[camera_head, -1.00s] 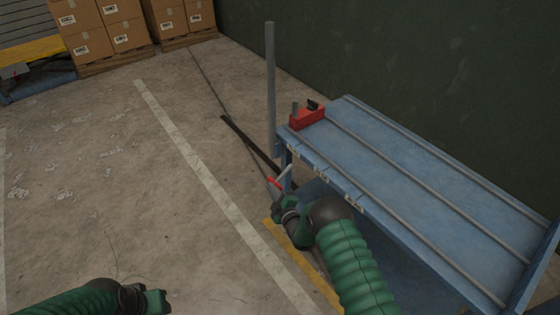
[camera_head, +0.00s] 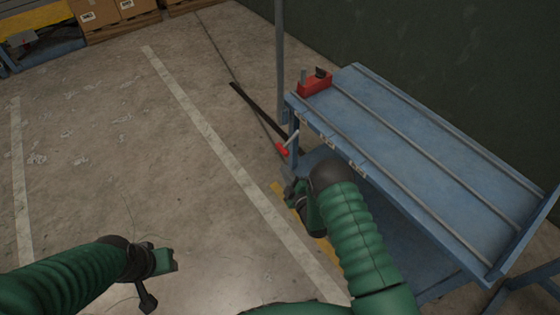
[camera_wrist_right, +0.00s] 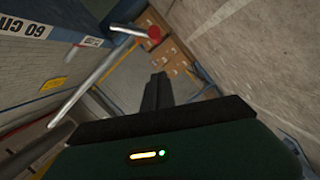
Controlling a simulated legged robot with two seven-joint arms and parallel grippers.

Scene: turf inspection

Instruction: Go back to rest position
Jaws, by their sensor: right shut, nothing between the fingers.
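My right gripper (camera_head: 290,188) is low beside the near-left corner of the blue bench, below a grey lever with a red grip (camera_head: 282,149). It is shut and empty, apart from the lever. In the right wrist view, the dark closed fingers (camera_wrist_right: 157,92) point ahead, and the lever's grey rod (camera_wrist_right: 100,68) with its red end (camera_wrist_right: 154,32) is off to their upper left. My left gripper (camera_head: 168,262) is at the lower left, above bare floor. Its fingers are too small to tell whether they are open.
The blue bench (camera_head: 420,150) has grey rails and a red device (camera_head: 315,84) at its far-left corner. A grey post (camera_head: 280,60) stands next to it. Cardboard boxes (camera_head: 100,12) are at the back left. The concrete floor (camera_head: 110,150) at left is largely clear.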

